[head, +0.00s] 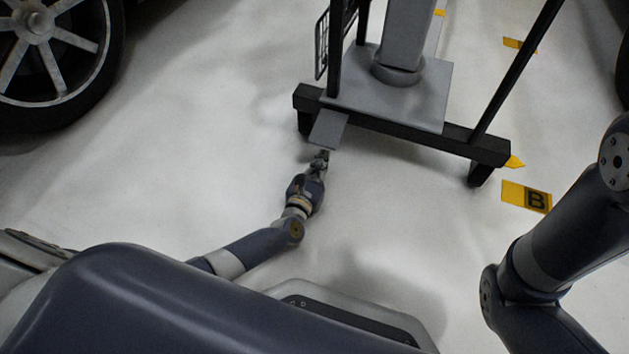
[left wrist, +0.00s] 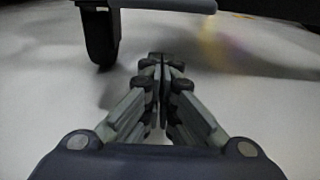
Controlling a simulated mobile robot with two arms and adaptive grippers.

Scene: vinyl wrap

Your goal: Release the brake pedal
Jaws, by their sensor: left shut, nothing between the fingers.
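The brake pedal (head: 328,130) is a flat grey plate that sticks out from the near side of the stand's dark base bar (head: 420,137) in the head view. My left gripper (head: 323,153) is shut and empty, just at the pedal's near edge. I cannot tell whether it touches the pedal. In the left wrist view the fingertips (left wrist: 166,62) are together with nothing between them. A grey edge (left wrist: 175,4), perhaps the pedal, crosses the top of that view. My right gripper is out of view.
A wheel (left wrist: 100,35) of the stand hangs ahead to the left in the left wrist view. A car tyre (head: 62,95) is at the upper left in the head view. A yellow B marker (head: 526,196) lies on the floor. The floor around my left arm is clear.

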